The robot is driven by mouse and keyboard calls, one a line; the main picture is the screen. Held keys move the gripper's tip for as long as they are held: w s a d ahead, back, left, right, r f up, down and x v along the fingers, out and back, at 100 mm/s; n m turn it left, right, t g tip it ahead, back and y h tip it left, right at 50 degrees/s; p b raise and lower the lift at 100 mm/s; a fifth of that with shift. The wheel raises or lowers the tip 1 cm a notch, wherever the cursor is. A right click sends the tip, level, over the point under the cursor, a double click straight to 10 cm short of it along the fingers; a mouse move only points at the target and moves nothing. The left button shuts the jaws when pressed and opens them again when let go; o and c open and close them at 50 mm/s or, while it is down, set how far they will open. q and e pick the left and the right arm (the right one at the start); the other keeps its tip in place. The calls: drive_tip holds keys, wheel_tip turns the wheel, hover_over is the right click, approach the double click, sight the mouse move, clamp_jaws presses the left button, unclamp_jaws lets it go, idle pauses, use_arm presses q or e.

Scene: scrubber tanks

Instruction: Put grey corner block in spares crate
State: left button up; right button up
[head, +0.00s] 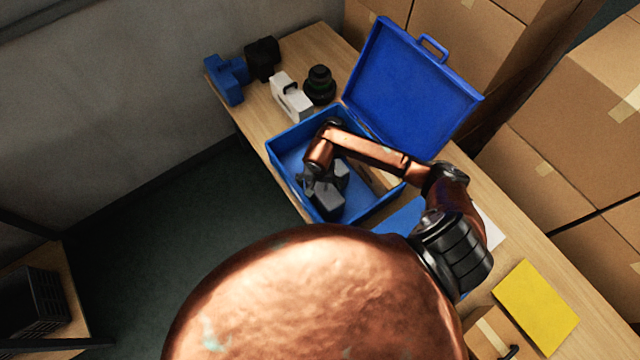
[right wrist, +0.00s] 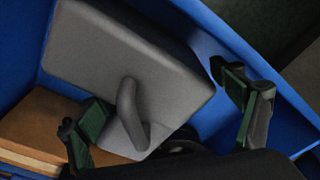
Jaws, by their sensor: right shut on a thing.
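The grey corner block (head: 328,206) is in the open blue case (head: 283,160), near its front side. In the right wrist view the grey block (right wrist: 120,65) is large, with a curved grey handle (right wrist: 128,105). My right gripper (head: 322,184) reaches down into the case and is shut on the block. Its green-padded fingers (right wrist: 168,103) lie on either side of the block's lower part, which they partly hide. A black slatted crate (head: 32,300) stands at the lower left; I cannot tell whether it is the spares crate. My left gripper is not in view.
The case's lid (head: 410,80) stands open behind. A brown box-like thing (right wrist: 40,125) lies beside the block. A blue part (head: 228,78), a white part (head: 290,97) and black parts (head: 319,86) stand on the bench's far end. A yellow sheet (head: 537,305) lies right.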

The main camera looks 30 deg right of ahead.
drive_tip(key=o, duration=1.3)
drive_tip(key=r, duration=0.8)
drive_tip(key=s+a+r+b, duration=0.1)
drive_tip(key=r, duration=0.3)
drive_tip(key=shift+s, duration=0.1)
